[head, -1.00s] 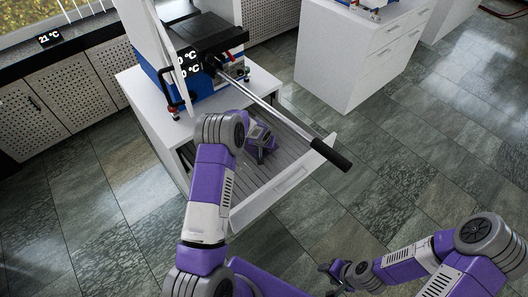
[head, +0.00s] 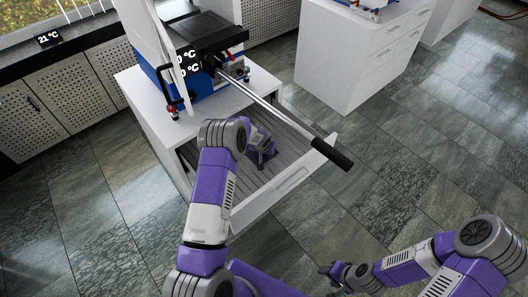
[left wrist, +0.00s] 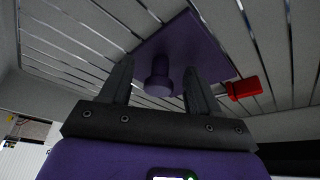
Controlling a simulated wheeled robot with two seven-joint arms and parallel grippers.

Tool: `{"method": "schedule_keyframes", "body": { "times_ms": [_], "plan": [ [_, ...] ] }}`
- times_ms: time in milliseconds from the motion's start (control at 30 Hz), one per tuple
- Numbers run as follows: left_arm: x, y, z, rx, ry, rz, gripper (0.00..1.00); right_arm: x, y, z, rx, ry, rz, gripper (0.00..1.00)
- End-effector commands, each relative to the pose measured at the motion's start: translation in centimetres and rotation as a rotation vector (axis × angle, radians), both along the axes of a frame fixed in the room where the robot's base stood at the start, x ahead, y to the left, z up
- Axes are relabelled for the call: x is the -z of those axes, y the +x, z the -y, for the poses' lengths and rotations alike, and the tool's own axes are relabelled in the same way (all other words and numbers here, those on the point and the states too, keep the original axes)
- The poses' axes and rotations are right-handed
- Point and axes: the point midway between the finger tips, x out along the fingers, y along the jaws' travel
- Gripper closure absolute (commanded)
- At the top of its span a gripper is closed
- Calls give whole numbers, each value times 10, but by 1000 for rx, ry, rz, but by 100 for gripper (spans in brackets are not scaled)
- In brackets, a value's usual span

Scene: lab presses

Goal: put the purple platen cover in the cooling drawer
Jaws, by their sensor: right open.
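The purple platen cover (left wrist: 195,40) shows in the left wrist view as a flat plate with a round knob (left wrist: 159,78). It lies on the slatted floor of the open cooling drawer (head: 292,182). My left gripper (left wrist: 158,72) is open, with one finger on each side of the knob and a visible gap to it. In the head view my left gripper (head: 262,152) is low inside the drawer, and I cannot make out the cover there. My right gripper (head: 330,272) is open and empty, away from the drawer over the floor.
A press (head: 205,65) stands on the white cabinet above the drawer. Its long lever with a black grip (head: 332,154) reaches out over the drawer. A red block (left wrist: 243,88) is at the cover's edge. Another white cabinet (head: 345,60) stands behind; the tiled floor at right is clear.

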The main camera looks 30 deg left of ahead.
Motion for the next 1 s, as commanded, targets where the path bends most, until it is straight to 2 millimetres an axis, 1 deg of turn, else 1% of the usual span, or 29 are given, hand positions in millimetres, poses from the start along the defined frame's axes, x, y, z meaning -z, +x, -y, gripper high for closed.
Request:
{"method": "schedule_keyframes", "body": {
  "times_ms": [167,267,367,600,700,833,1000],
  "plan": [
    [-1,0,0,0,0,0,38,-1,0,0,0,0,0,46],
    [-8,0,0,0,0,1,38,-6,0,0,0,0,0,46],
    [-25,-6,2,1,0,4,38,-10,0,0,0,0,0,46],
    [-75,-27,7,1,1,3,38,-22,0,0,0,0,0,46],
    [-91,-34,8,0,0,2,38,-25,0,0,0,0,0,46],
    [-107,-40,10,1,0,2,38,-27,0,0,0,0,0,46],
    [-114,-44,11,0,0,0,38,-29,0,0,0,0,0,46]
  ]
}}
